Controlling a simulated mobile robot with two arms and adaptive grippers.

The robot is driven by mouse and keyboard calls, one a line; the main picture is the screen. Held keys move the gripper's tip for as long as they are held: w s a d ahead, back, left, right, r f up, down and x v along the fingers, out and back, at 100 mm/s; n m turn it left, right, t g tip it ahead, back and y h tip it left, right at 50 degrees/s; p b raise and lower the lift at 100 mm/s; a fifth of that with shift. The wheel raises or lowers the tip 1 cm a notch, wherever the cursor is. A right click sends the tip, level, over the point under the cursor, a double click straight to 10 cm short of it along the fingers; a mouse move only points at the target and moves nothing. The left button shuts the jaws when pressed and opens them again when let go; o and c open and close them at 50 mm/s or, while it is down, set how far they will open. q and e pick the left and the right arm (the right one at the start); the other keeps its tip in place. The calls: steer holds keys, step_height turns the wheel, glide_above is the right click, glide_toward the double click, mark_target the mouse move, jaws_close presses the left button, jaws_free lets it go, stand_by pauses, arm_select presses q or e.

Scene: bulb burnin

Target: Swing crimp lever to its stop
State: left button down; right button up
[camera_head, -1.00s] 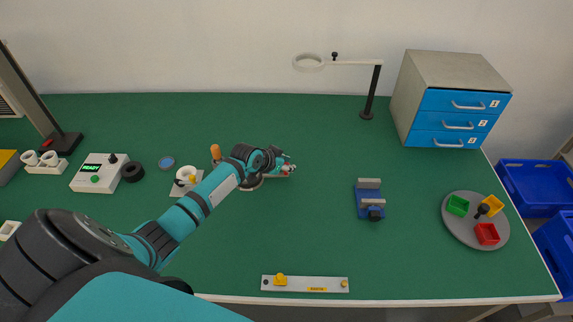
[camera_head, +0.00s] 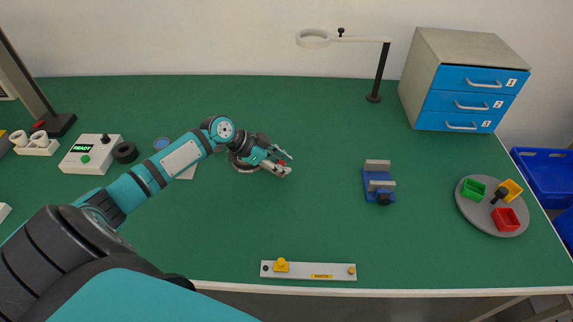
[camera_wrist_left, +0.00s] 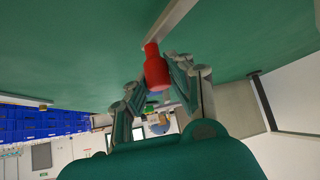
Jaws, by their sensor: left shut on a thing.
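My left gripper (camera_head: 285,164) is over the middle of the green table, its fingers pointing to the right and toward the front. In the left wrist view, its fingers (camera_wrist_left: 160,85) are closed around a red grip (camera_wrist_left: 156,68). A pale grey bar (camera_wrist_left: 174,22) runs from the grip toward the upper right; it looks like the crimp lever. In the head view only a small bit of red (camera_head: 281,162) shows between the fingers. My arm and wrist hide most of the crimp device, and its stop cannot be made out. My right gripper is not in view.
A blue vise-like fixture (camera_head: 378,194) stands to the right, with a grey round tray (camera_head: 480,213) beyond it. A grey strip with yellow knobs (camera_head: 300,271) lies at the front edge. A ring lamp (camera_head: 376,75) stands behind. The table between gripper and strip is clear.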

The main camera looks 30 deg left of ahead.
arm_select(q)
steer(key=s+m+b, duration=0.1)
steer(key=s+m+g+h+b, duration=0.1)
steer(key=s, duration=0.1)
steer(key=shift+a+f+m+g, duration=0.15)
steer(key=shift+m+g, duration=0.15)
steer(key=shift+m, duration=0.1)
steer(key=shift+s+a+m+g+h+b, duration=0.15)
steer(key=shift+s+m+g+h+b, duration=0.25)
steer(key=shift+s+m+b, duration=0.15)
steer(key=c, duration=1.1)
jaws_free()
steer(key=shift+s+a, duration=0.1)
steer(key=shift+s, duration=0.05)
steer(key=shift+r, duration=0.2)
